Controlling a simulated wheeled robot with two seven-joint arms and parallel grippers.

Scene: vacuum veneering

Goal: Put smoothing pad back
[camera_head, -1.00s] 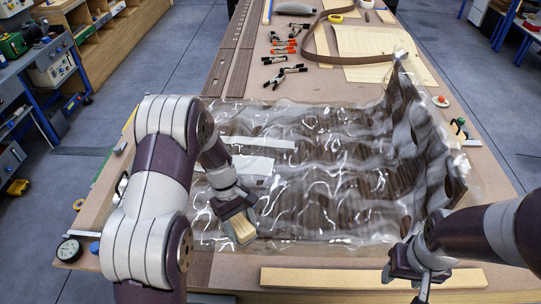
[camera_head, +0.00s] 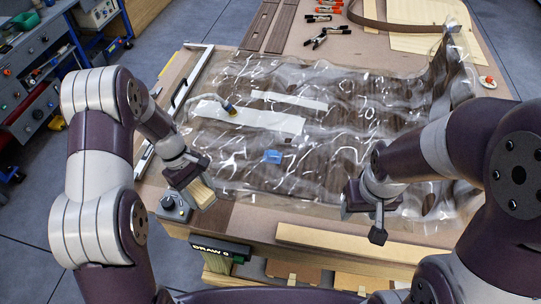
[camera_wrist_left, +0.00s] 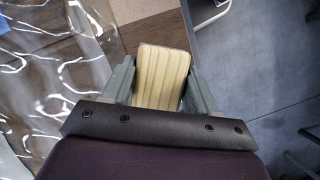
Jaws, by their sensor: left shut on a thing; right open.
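The smoothing pad (camera_wrist_left: 161,76) is a cream ribbed block between the two fingers of my left gripper in the left wrist view. In the head view the pad (camera_head: 201,193) hangs from my left gripper (camera_head: 190,180), over the front left corner of the table. My left gripper is shut on it. My right gripper (camera_head: 378,220) is open and empty, in front of the clear wrinkled bag (camera_head: 340,140). The gripper and arm hide part of the bag's right side.
A small device with knobs (camera_head: 174,207) sits at the table's front left corner. A pale wooden strip (camera_head: 345,243) lies along the front edge. A drawer label (camera_head: 220,249) shows below the front edge. Black clamps (camera_head: 330,35) lie behind the bag. Open floor lies to the left.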

